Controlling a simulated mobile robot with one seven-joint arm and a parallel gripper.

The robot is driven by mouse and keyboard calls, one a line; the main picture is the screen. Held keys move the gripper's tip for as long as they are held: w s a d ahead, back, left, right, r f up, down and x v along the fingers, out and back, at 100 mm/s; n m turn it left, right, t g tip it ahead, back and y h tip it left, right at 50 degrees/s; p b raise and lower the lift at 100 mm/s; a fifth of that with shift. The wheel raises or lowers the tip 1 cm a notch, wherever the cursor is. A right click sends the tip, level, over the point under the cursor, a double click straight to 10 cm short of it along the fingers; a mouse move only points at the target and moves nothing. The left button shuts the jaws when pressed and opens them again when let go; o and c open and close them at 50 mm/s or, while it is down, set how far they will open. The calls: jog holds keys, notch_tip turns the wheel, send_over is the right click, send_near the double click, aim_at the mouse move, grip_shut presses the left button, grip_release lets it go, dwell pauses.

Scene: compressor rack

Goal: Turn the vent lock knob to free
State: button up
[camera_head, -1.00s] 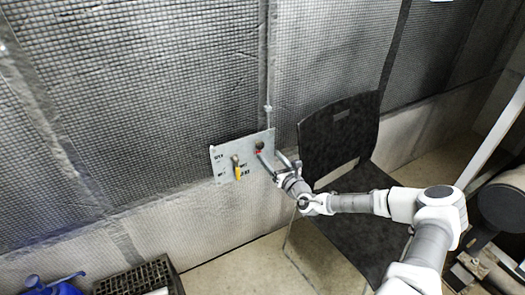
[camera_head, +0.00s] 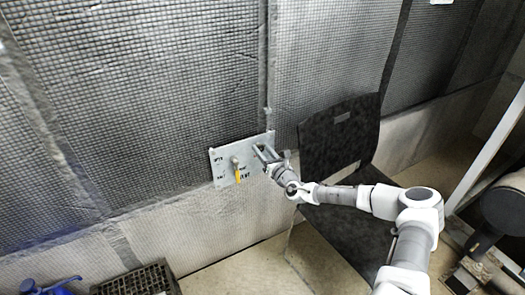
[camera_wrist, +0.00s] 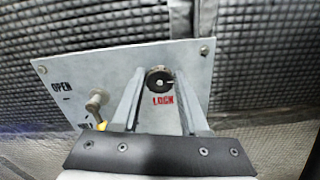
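My gripper (camera_wrist: 160,72) reaches the panel with one finger on each side of the knob. The fingertips sit close against the knob's sides, with the knob filling the gap. In the head view, my gripper (camera_head: 260,148) is at the panel's right part, and the fingers hide the knob.
A lever with a yellow tip (camera_head: 238,173) is on the panel left of my gripper, close to the left finger in the wrist view. "OPEN" lettering (camera_wrist: 62,87) is beside it. A black chair (camera_head: 340,150) stands right of the panel. A dark crate (camera_head: 135,281) is at lower left.

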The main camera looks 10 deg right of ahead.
grip_shut()
